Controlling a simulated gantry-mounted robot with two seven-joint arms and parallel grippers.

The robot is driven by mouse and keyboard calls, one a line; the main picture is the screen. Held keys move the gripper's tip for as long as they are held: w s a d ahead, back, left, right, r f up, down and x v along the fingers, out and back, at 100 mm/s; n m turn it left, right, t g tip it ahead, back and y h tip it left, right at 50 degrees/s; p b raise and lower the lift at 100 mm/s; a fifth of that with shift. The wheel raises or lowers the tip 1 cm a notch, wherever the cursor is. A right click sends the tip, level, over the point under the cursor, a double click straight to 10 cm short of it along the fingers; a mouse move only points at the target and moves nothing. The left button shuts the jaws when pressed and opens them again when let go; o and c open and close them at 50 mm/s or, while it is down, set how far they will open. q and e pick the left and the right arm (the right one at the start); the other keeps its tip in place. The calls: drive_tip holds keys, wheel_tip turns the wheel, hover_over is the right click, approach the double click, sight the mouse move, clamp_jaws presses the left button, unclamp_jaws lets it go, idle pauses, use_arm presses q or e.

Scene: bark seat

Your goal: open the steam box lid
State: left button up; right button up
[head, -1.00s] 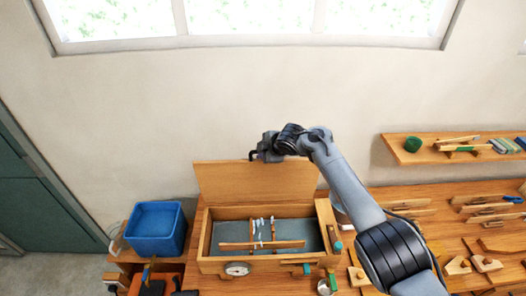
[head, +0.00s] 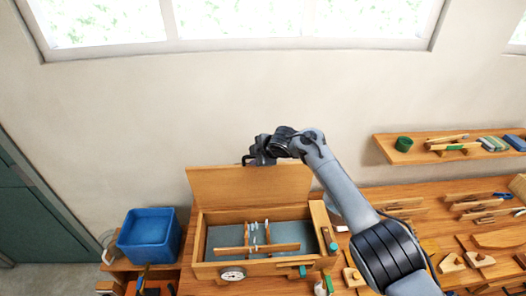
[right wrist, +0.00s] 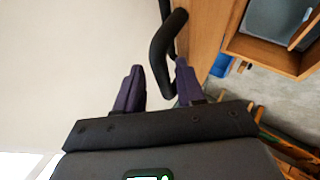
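The steam box (head: 210,272) is a wooden box with a grey interior and a round gauge on its front. Its wooden lid (head: 250,187) stands raised at the back. My right gripper (head: 250,160) is at the lid's top edge. In the right wrist view, the two purple fingers of my right gripper (right wrist: 158,72) are apart, on either side of the black curved lid handle (right wrist: 158,50). A gap shows between the left finger and the handle; contact on the right is unclear. My left gripper is out of view.
A blue bin (head: 150,236) stands to the left. Tools and wooden pieces cover the bench (head: 385,192) to the right. A wall shelf (head: 400,155) is at the upper right.

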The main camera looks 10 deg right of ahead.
drive_tip(key=shift+s+d+r, duration=0.5)
drive_tip(key=shift+r, duration=0.05)
drive_tip(key=b+v, duration=0.2)
drive_tip(key=v, duration=0.7)
drive_tip(key=shift+a, duration=0.2)
